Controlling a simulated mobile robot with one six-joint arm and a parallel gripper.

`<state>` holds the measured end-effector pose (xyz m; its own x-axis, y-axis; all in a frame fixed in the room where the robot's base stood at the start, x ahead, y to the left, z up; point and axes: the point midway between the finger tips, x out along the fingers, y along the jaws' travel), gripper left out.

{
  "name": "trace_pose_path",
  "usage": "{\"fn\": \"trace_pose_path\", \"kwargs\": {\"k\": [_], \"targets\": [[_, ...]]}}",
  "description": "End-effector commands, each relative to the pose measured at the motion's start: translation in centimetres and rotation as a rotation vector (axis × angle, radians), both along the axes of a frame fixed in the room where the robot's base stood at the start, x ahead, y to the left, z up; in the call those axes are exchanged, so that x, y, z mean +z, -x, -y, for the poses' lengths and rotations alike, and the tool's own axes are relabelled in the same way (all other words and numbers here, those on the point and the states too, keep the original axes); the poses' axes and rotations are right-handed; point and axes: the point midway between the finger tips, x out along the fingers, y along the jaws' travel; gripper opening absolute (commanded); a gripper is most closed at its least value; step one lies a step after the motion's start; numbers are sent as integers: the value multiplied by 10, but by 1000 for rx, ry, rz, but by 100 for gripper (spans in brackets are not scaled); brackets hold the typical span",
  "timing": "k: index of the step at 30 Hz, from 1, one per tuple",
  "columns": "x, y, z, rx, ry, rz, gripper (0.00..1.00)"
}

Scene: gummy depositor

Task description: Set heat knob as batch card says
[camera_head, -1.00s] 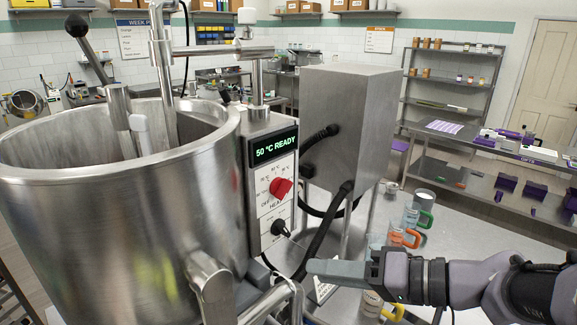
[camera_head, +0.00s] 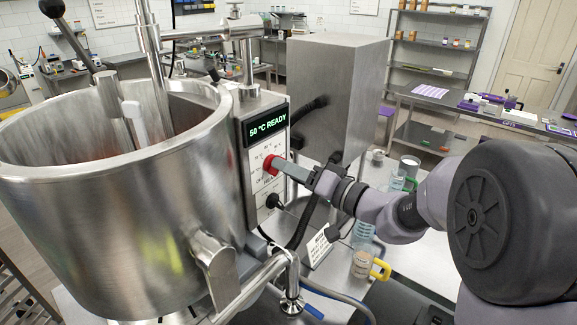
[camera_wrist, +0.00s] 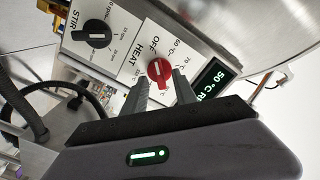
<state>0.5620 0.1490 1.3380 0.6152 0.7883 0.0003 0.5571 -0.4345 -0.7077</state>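The red heat knob (camera_head: 270,165) sits on the white panel of the steel kettle's control box. In the wrist view the knob (camera_wrist: 159,71) has a pale pointer line and lies beside the words OFF and HEAT; its exact setting is hard to tell. My gripper (camera_head: 287,168) is at the knob. In the wrist view my gripper (camera_wrist: 162,84) has its two fingers apart, one on each side of the knob's near edge; contact is unclear. The display (camera_head: 267,128) reads 50 °C READY. A small white card (camera_head: 319,247) stands on the table, its text too small to read.
The black STIR knob (camera_wrist: 92,35) is beside the heat knob. The large kettle (camera_head: 110,220) fills the left. A steel box (camera_head: 335,95) with black hoses stands behind my gripper. Jugs with coloured handles, including a yellow-handled one (camera_head: 364,264), stand beneath my arm.

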Motion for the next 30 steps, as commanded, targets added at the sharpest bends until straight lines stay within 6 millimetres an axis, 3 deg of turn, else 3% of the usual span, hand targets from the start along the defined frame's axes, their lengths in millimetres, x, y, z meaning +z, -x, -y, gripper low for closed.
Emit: {"fn": "trace_pose_path", "kwargs": {"k": [8, 13, 30], "targets": [[0, -2, -2, 0, 1, 1, 34], [0, -1, -2, 0, 1, 1, 0], [-3, -1, -1, -1, -67, -85, 0]]}}
